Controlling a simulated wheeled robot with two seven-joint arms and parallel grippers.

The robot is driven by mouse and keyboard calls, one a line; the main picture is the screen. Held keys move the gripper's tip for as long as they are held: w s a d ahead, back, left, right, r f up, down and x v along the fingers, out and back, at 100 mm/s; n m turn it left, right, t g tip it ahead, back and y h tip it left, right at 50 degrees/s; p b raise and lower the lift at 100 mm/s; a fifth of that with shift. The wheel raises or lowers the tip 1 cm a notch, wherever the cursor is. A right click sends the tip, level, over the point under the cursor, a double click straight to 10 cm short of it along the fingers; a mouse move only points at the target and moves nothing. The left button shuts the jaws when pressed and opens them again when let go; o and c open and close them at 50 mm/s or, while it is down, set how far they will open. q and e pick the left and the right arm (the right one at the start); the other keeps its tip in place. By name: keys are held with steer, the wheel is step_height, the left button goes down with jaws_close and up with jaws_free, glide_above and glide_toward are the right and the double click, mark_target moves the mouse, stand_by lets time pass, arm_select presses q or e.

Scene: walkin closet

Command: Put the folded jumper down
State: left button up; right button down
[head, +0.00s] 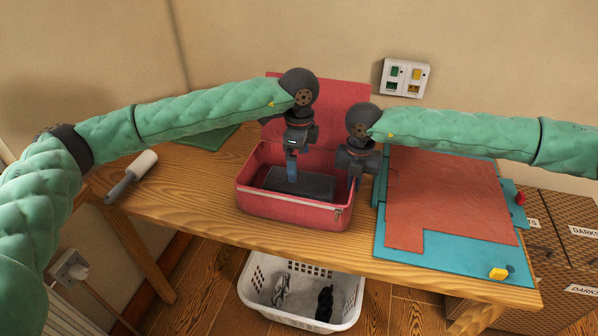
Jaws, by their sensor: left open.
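An open red case (290,212) stands on the wooden table with its lid raised at the back. A dark grey, flat folded item (315,184), which looks like the folded jumper, lies inside it. My right gripper (355,182) is at the case's right rim. Its fingertips are too dark and small to read.
A teal folding board (450,266) with a rust-red cloth (445,195) covers the table's right side. A lint roller (132,177) and a green flat item (208,137) lie left. A white basket (345,318) with clothes is below; patterned boxes (560,240) stand right.

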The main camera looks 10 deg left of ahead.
arm_select(q)
steer(key=shift+r, duration=1.45)
arm_select(e)
steer(key=c, duration=1.5)
jaws_free()
steer(key=shift+r, duration=0.15)
